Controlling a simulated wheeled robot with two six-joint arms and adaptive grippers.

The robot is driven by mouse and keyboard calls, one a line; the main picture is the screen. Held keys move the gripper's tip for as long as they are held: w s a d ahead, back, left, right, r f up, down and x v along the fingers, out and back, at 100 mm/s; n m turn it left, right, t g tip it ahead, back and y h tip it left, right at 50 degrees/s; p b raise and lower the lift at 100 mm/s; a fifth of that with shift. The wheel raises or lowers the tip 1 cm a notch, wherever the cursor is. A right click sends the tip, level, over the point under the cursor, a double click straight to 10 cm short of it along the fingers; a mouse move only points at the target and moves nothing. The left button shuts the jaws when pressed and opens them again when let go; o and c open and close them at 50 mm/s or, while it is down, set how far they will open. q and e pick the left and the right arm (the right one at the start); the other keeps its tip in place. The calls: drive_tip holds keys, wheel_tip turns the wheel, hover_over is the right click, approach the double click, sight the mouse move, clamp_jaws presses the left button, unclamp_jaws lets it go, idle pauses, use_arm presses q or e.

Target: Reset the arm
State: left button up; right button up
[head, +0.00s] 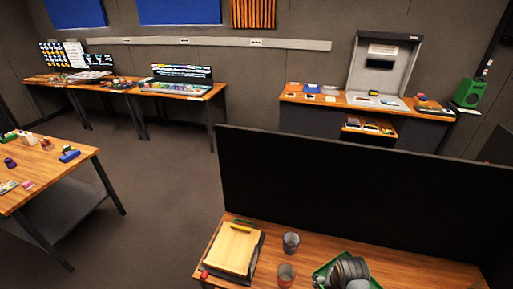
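Neither of my arms nor either gripper shows in the head view. No trackball can be made out. A desk (417,273) with a wooden top stands in front of a large dark panel (350,195).
A wooden table (60,168) with small items stands at the left. Benches with screens (181,73) line the back wall. The middle floor (160,165) is clear.

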drive_tip(key=s+r+n+t, duration=0.1)
drive_tip(key=s+r+n, duration=0.5)
drive_tip(key=s+r, duration=0.2)
drive_tip(key=s+d+f+b, duration=0.1)
drive_tip(key=f+b, duration=0.2)
drive_tip(key=f, duration=0.9)
drive_tip(key=s+d+f+g+b, duration=0.1)
drive_tip(key=s+f+b, duration=0.1)
drive_tip(key=f, duration=1.1)
drive_tip(key=s+d+f+b, duration=0.1)
drive_tip(key=d+f+b, duration=0.15)
drive_tip(key=f, duration=0.95)
use_arm(q)
wheel_tip(320, 180, down, 13)
drive_tip(key=b, duration=0.5)
drive_tip(key=shift+w+b, duration=0.3)
drive_tip(key=shift+w, duration=0.15)
use_arm(e)
drive_tip(key=s+f+g, duration=0.1)
drive_tip(key=s+f, duration=1.6)
drive_tip(key=f, duration=0.1)
drive_tip(key=shift+f, duration=0.3)
use_arm(q)
drive_tip(key=shift+c, duration=0.4)
use_arm(e)
drive_tip(key=shift+d, duration=0.1)
drive_tip(key=shift+c, duration=0.4)
